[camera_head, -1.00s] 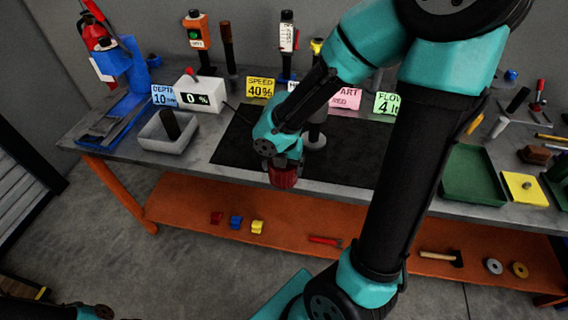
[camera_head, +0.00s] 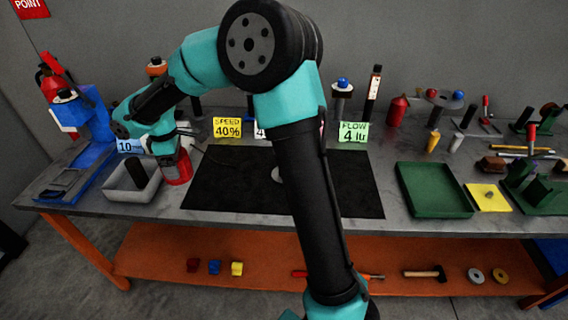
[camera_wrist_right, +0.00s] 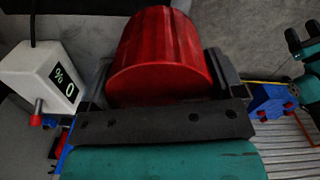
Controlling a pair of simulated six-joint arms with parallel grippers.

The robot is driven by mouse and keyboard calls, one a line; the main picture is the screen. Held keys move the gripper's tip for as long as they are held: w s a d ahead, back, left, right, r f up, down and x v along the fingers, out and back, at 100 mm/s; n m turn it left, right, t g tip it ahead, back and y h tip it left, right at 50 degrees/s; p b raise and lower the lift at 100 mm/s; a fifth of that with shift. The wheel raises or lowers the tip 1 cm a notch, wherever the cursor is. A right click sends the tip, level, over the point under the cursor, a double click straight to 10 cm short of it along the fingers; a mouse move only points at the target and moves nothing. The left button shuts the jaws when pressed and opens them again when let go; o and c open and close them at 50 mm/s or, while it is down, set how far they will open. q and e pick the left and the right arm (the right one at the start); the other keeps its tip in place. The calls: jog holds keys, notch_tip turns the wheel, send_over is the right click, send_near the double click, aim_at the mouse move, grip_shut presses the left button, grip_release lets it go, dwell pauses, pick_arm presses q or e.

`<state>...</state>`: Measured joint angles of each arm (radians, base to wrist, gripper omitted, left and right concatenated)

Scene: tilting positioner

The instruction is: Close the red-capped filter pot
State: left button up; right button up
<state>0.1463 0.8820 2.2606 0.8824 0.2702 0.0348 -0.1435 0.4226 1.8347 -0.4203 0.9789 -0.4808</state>
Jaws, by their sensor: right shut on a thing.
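My right gripper (camera_head: 170,155) is shut on a ribbed red cylinder (camera_head: 178,170), which looks like the red cap. In the right wrist view the red cylinder (camera_wrist_right: 160,55) sits between the dark fingers, its round end facing the camera. In the head view it is at the right side of the grey tray; whether it touches anything below is unclear. A pale round part (camera_head: 277,174) shows on the black mat, mostly hidden behind my right arm; it may belong to the pot. My left gripper is not in view.
The grey tray (camera_head: 112,190) holds a black cylinder (camera_head: 136,172). A white box with a percent display (camera_wrist_right: 40,80) is close to the gripper. The black mat (camera_head: 225,188) is largely clear. A green tray (camera_head: 433,188) and a yellow plate (camera_head: 475,197) are at right.

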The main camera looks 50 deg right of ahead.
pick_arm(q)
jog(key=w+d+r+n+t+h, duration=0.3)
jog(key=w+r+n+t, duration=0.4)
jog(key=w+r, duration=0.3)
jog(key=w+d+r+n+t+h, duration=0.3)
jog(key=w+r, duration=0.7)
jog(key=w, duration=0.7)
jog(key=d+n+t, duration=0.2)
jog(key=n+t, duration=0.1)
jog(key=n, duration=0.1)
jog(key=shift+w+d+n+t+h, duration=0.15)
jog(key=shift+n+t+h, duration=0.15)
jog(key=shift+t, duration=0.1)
pick_arm(e)
jog(key=w+a+r+m, duration=0.4)
jog(key=a+m, duration=0.2)
jog(key=a, duration=0.3)
jog(key=w+a+r+m, duration=0.4)
jog(key=a+m, duration=0.3)
jog(key=a, duration=0.2)
jog(key=w+a+r+m, duration=0.4)
jog(key=a+m, duration=0.2)
jog(key=a, duration=0.3)
jog(key=shift+w+a, duration=0.2)
jog(key=shift+w, duration=0.15)
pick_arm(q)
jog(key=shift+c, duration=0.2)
